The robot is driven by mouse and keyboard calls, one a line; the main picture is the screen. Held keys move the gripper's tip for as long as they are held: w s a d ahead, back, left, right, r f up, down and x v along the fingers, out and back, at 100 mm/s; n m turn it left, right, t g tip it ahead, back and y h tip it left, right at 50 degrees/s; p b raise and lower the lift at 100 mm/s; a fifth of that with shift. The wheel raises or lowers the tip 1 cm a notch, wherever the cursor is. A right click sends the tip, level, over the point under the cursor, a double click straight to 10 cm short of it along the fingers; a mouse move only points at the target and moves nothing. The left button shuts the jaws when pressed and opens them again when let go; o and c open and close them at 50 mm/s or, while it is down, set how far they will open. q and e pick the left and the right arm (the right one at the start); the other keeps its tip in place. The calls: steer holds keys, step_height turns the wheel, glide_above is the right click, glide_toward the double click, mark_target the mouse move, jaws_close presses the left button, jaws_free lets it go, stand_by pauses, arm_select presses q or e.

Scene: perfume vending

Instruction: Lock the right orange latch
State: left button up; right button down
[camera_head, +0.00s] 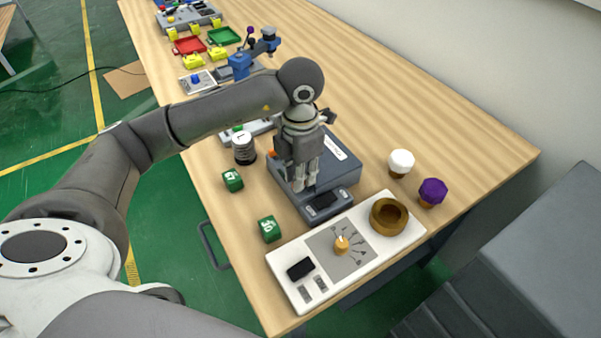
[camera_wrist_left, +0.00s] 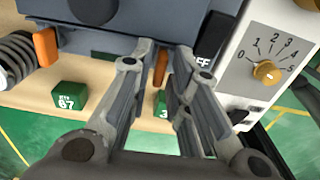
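The grey-blue box (camera_head: 341,166) stands on the wooden table under my left gripper. In the left wrist view its front side carries two orange latches. The right orange latch (camera_wrist_left: 160,66) shows between the gripper's fingers, partly hidden by them. The other orange latch (camera_wrist_left: 45,46) is at the left, and an orange bit (camera_head: 271,153) shows at the box's left edge in the head view. My left gripper (camera_head: 305,187) points down at the box's front, and its fingers are apart in the left wrist view (camera_wrist_left: 163,48). I cannot tell whether they touch the latch. My right gripper is not in view.
A white dial panel (camera_head: 290,262) with an orange knob (camera_head: 341,243) lies just in front of the box. Green cubes (camera_head: 232,180) (camera_head: 269,229) and a spring-like cylinder (camera_head: 244,149) stand at the left. White (camera_head: 401,161) and purple (camera_head: 433,191) knobs stand at the right.

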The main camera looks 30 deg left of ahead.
arm_select(q)
step_height(320, 180, up, 12)
steer(key=shift+f, duration=0.15)
stand_by(0.7)
